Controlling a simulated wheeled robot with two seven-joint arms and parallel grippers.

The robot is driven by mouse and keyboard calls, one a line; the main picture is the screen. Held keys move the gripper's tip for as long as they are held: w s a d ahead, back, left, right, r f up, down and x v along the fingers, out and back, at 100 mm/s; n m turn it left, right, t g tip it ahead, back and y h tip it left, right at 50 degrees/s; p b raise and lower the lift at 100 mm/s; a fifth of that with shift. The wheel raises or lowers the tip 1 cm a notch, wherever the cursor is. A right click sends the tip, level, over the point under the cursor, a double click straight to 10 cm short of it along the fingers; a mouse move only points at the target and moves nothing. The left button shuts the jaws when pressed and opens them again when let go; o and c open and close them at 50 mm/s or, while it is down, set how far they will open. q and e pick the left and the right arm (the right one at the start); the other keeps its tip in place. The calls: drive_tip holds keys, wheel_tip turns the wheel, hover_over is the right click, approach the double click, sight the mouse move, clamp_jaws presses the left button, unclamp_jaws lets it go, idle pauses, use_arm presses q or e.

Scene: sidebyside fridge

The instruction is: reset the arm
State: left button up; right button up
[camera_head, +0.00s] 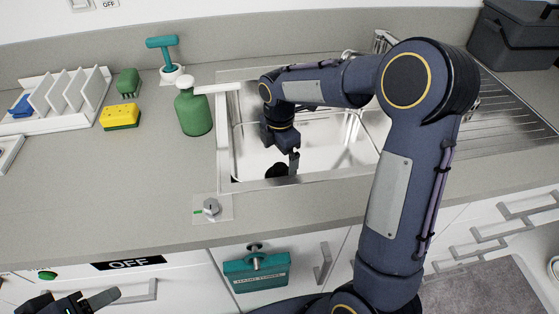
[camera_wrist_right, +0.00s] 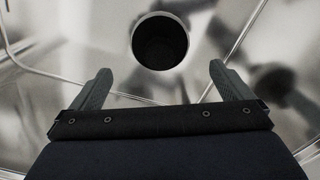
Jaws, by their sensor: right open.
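My right arm reaches from the lower right over the counter, and its gripper (camera_head: 283,165) points down into the metal sink (camera_head: 345,155). In the right wrist view the two fingers of this gripper (camera_wrist_right: 160,85) stand wide apart with nothing between them. The round dark drain hole (camera_wrist_right: 160,42) lies beyond the fingertips, in the sink floor. My left gripper (camera_head: 85,302) shows only in part at the lower left corner of the head view, low in front of the cabinets. Its jaw opening is not clear.
A green soap bottle (camera_head: 193,112) stands left of the sink, close to its rim. A yellow sponge (camera_head: 120,117), a green brush (camera_head: 128,82) and a white dish rack (camera_head: 62,100) are farther left. A dark bin (camera_head: 515,35) is at the back right.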

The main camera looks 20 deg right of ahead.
drive_tip(key=shift+r, duration=0.25)
